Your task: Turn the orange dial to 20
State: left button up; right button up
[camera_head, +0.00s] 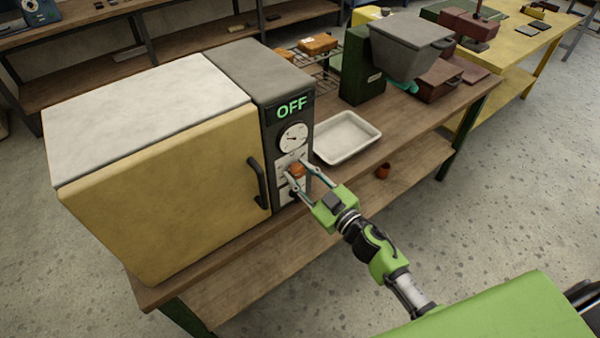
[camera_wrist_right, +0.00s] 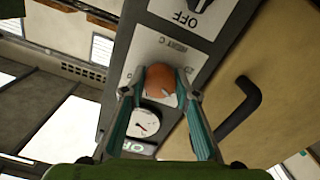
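The orange dial (camera_head: 296,170) is on the dark front panel of a yellow-fronted oven (camera_head: 160,170). In the right wrist view the dial (camera_wrist_right: 161,82) sits between my fingertips, on a white label plate. My right gripper (camera_head: 297,168) reaches the panel with one finger on each side of the dial. The oven display (camera_head: 291,106) reads OFF. A round white gauge (camera_head: 293,137) is above the dial. The dial's scale and pointer are too small or covered to read. My left gripper is not in view.
A black door handle (camera_head: 258,183) stands out just left of the panel. A white tray (camera_head: 347,138) lies on the bench right of the oven. A black switch (camera_wrist_right: 198,5) marked OFF is beside the dial's plate.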

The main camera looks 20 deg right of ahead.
jog(key=shift+n, duration=0.4)
jog(key=n+b, duration=0.1)
jog(key=n, duration=0.3)
jog(key=shift+n, duration=0.4)
jog(key=n+b, duration=0.1)
jog(key=n, duration=0.5)
jog(key=shift+n, duration=0.3)
jog(key=o, duration=1.1)
jog(key=shift+s, duration=0.1)
jog(key=v, duration=1.1)
jog(key=shift+s+d, duration=0.15)
jog(key=shift+s, duration=0.25)
